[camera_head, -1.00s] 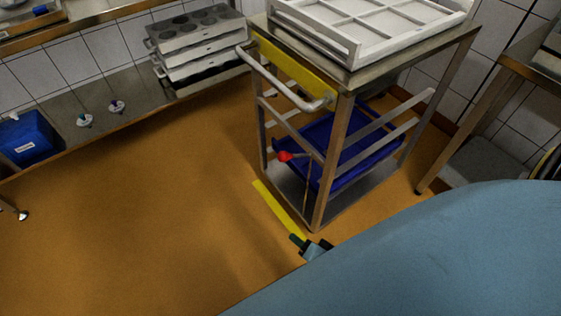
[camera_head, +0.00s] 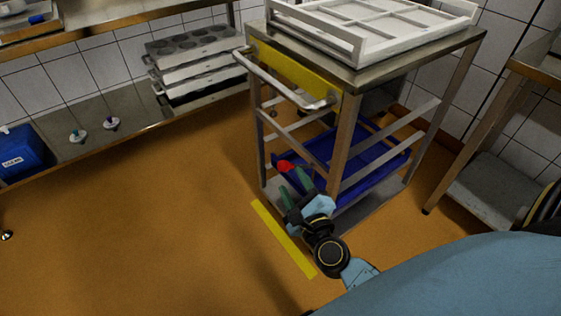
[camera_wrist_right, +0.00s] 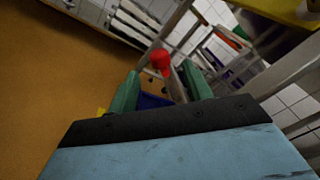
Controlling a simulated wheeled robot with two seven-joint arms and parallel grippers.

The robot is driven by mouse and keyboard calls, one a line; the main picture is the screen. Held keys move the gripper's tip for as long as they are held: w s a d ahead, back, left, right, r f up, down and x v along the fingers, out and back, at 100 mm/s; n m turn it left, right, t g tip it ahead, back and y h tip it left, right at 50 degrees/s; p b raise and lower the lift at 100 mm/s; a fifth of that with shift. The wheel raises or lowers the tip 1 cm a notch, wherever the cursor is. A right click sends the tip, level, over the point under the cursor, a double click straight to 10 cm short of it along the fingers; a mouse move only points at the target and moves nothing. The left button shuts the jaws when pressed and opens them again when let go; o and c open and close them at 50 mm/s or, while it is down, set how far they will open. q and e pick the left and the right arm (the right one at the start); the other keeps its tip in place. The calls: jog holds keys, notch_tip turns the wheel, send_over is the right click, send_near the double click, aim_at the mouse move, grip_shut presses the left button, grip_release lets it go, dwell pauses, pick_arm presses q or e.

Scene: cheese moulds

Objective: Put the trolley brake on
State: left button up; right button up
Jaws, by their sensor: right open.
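The steel trolley (camera_head: 343,130) stands by the tiled wall, with a yellow panel (camera_head: 293,68) and a push handle (camera_head: 290,88) at its near end. A red knob (camera_head: 285,166), seemingly the brake lever's, shows low at that end; its stem is mostly hidden in the head view. My right gripper (camera_head: 294,184) is low beside the trolley's near leg, its green fingers open and pointing toward the knob. In the right wrist view, the red knob (camera_wrist_right: 160,58) appears between the open fingers (camera_wrist_right: 161,84), slightly beyond their tips. My left gripper is out of view.
A white divided tray (camera_head: 390,32) lies on the trolley top, and a blue tray (camera_head: 378,166) sits lower inside. Yellow tape (camera_head: 282,240) marks the floor. A steel bench (camera_head: 483,165) is at right. Open floor (camera_head: 140,220) lies left.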

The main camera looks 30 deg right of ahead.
aim_at(281, 161)
jog(key=w, duration=0.2)
jog(key=w+d, duration=0.1)
jog(key=w, duration=0.4)
jog(key=shift+w+d, duration=0.15)
jog(key=shift+w, duration=0.2)
jog(key=shift+w+d, duration=0.1)
jog(key=shift+w, duration=0.4)
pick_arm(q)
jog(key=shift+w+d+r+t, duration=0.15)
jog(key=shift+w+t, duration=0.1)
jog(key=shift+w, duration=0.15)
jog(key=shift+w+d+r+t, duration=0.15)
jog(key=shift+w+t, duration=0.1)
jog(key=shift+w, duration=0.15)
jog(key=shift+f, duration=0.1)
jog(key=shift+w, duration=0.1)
pick_arm(e)
grip_shut()
